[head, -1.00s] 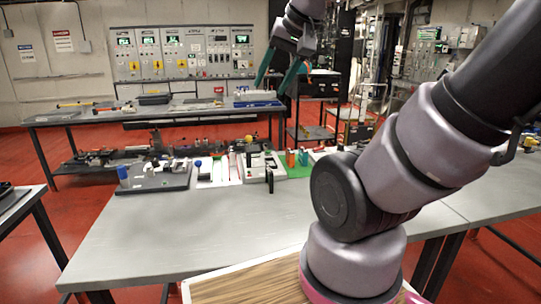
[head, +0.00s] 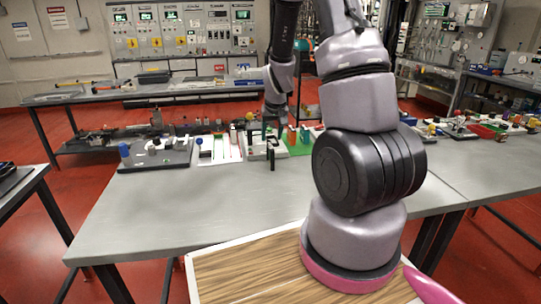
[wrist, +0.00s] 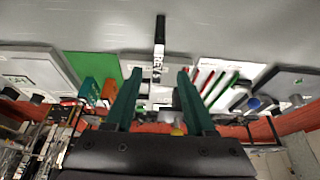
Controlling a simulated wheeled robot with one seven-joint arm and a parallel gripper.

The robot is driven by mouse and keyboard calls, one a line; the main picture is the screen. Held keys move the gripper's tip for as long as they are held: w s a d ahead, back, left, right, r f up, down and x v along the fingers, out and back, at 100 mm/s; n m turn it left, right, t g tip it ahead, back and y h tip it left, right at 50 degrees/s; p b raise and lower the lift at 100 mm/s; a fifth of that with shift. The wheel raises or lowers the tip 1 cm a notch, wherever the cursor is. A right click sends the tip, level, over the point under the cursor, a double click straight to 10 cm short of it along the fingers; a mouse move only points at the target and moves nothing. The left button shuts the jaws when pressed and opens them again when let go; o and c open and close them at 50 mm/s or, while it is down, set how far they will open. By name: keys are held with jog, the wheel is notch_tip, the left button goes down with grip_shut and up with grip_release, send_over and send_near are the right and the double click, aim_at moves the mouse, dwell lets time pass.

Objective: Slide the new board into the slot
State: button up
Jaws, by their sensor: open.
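My gripper (head: 274,127) hangs over the back of the grey table in the head view. In the wrist view its two green fingers (wrist: 159,95) are apart, with nothing clearly held between them. A narrow black-and-white piece with "REV" lettering (wrist: 159,58) lies ahead of the gap; I cannot tell whether it is the new board. A white unit with black parts (head: 258,148) is below and beside the gripper. Its slot is not clearly visible and is partly hidden by the fingers. A green mat (wrist: 84,63) carries an orange and a green block.
A white tray with red and green strips (head: 217,151) and a dark tray with a blue knob (head: 165,156) stand left of the white unit. The table's front left (head: 180,215) is clear. More small items stand on the table at right.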

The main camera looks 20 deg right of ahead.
aim_at(271, 147)
jog(key=x, duration=0.6)
jog(key=shift+s+d+f, duration=0.1)
jog(key=shift+d+f, duration=0.05)
jog(key=shift+f, duration=0.15)
jog(key=shift+s+x, duration=0.15)
jog(key=shift+x, duration=1.15)
jog(key=shift+s+x, duration=0.15)
jog(key=shift+x, duration=1.2)
grip_shut()
